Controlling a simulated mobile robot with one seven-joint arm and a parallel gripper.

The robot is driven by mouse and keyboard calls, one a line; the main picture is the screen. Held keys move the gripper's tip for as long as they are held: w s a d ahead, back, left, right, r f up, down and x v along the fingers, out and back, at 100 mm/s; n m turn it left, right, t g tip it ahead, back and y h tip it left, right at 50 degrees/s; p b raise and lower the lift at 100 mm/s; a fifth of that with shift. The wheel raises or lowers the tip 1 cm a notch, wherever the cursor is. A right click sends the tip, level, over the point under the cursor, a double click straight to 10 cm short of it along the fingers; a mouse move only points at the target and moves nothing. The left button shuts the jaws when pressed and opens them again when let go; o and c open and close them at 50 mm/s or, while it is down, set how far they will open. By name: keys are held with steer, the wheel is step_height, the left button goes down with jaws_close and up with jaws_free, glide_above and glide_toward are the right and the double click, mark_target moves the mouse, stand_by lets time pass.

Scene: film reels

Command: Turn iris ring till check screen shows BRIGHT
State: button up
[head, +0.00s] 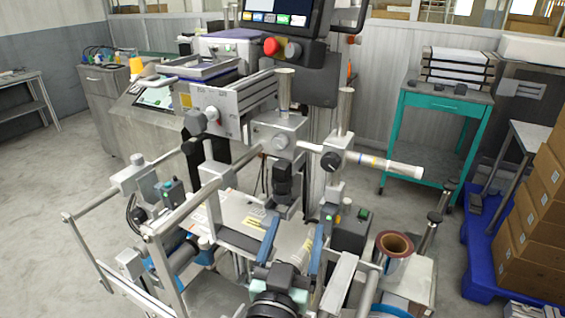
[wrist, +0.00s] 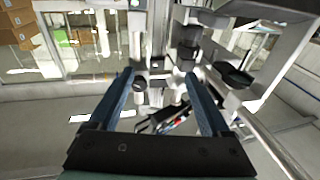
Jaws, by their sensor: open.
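My gripper (head: 297,226) is in the lower middle of the head view, its two blue fingers apart with nothing held between them. The fingers also show in the wrist view (wrist: 158,80), pointing at the machine. A black, stepped, lens-like cylinder (head: 283,180) hangs under a grey block beyond the fingertips, apart from them. I cannot make out for sure which part is the iris ring. A dark monitor (head: 280,8) with coloured buttons is cut off at the top. A smaller screen (head: 155,97) sits on the left console. I cannot read BRIGHT on either.
A white-grey rod (head: 390,166) sticks out right from the machine. Metal rails (head: 165,222) frame the left. A teal cart (head: 440,125) and stacked cartons (head: 535,215) stand right. Open floor lies at left.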

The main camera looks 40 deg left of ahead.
mark_target(280, 200)
steer(key=s+a+f+n+g+p, duration=0.1)
steer(key=s+a+f+g+p, duration=0.1)
steer(key=s+a+f+p, duration=0.1)
steer(key=shift+y, duration=0.4)
steer(key=x, duration=1.2)
steer(key=shift+w+a+r, duration=0.1)
steer(key=shift+w+a, duration=0.1)
steer(key=shift+a, duration=0.05)
